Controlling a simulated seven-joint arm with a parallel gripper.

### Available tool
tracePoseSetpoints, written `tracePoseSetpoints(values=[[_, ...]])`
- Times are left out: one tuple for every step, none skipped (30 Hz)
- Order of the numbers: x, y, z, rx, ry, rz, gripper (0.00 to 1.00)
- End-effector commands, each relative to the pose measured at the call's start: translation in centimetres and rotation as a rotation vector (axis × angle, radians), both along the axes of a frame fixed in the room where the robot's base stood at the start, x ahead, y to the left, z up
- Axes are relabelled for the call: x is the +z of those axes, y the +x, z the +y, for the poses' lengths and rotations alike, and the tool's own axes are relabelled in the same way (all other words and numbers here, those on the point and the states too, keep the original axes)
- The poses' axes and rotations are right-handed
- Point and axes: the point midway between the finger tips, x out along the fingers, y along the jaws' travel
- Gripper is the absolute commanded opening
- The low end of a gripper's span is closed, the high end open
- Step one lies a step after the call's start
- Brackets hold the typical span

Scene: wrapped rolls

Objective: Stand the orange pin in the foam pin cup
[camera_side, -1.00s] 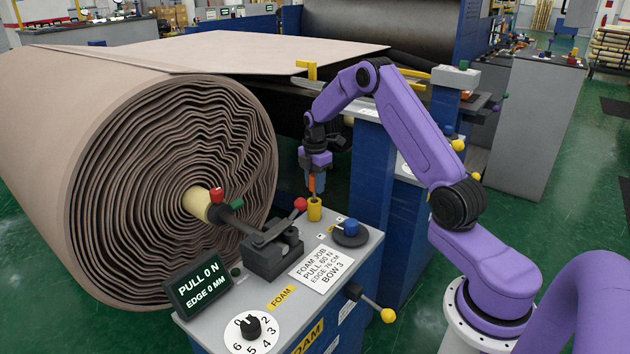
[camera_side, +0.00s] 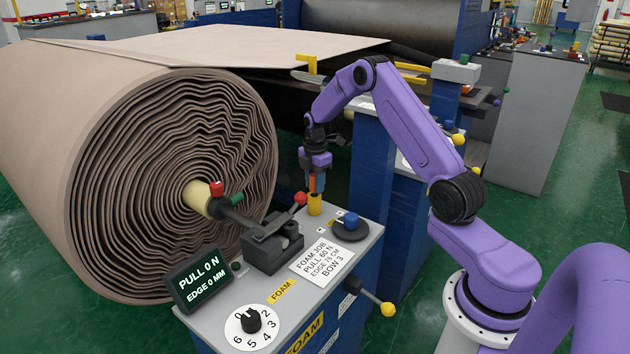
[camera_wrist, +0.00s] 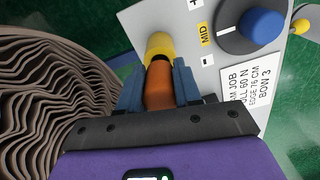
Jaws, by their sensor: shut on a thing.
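The orange pin (camera_side: 312,184) is held upright between the fingers of my gripper (camera_side: 316,181). My gripper is shut on it, and the pin also shows between the blue-grey fingers in the wrist view (camera_wrist: 159,88). The yellow foam pin cup (camera_side: 315,205) stands on the back corner of the grey console top. The pin is directly above the cup, with its lower end at or very near the cup's mouth. In the wrist view the yellow cup (camera_wrist: 159,45) lies just beyond the pin. Whether the tip is inside the cup cannot be told.
A large foam roll (camera_side: 180,180) stands left of the console. A clamp with a red-knobbed lever (camera_side: 273,245) sits in front of the cup. A blue knob on a black dial (camera_side: 350,227) is at its right. A label card (camera_side: 321,264) lies flat nearby.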

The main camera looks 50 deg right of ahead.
Motion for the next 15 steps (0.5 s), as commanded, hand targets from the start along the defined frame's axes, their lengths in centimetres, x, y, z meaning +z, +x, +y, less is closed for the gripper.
tracePoseSetpoints(values=[[-0.12,0.02,0.0,0.0,0.0,0.0,0.01],[-0.18,0.02,0.0,0.0,0.0,-0.001,0.01],[-0.27,0.03,-0.01,0.0,0.0,-0.001,0.01],[-0.34,0.03,-0.01,0.0,0.0,-0.001,0.01],[-0.4,0.04,-0.02,0.0,0.0,-0.001,0.01],[-0.48,0.04,-0.01,0.0,0.0,-0.001,0.01],[-0.54,0.04,-0.01,0.0,0.0,-0.001,0.01],[-0.6,0.04,-0.01,0.0,0.0,-0.001,0.01],[-0.68,0.05,-0.01,0.0,0.0,-0.001,0.01],[-0.74,0.05,-0.01,0.0,0.0,-0.001,0.01],[-0.8,0.05,-0.02,0.0,0.0,-0.001,0.01],[-0.88,0.05,-0.02,0.0,0.0,-0.001,0.01],[-0.94,0.05,-0.02,0.0,0.0,-0.001,0.01],[-1.01,0.04,-0.02,0.0,0.0,-0.001,0.01],[-1.09,0.04,-0.02,0.0,0.0,-0.001,0.01]])
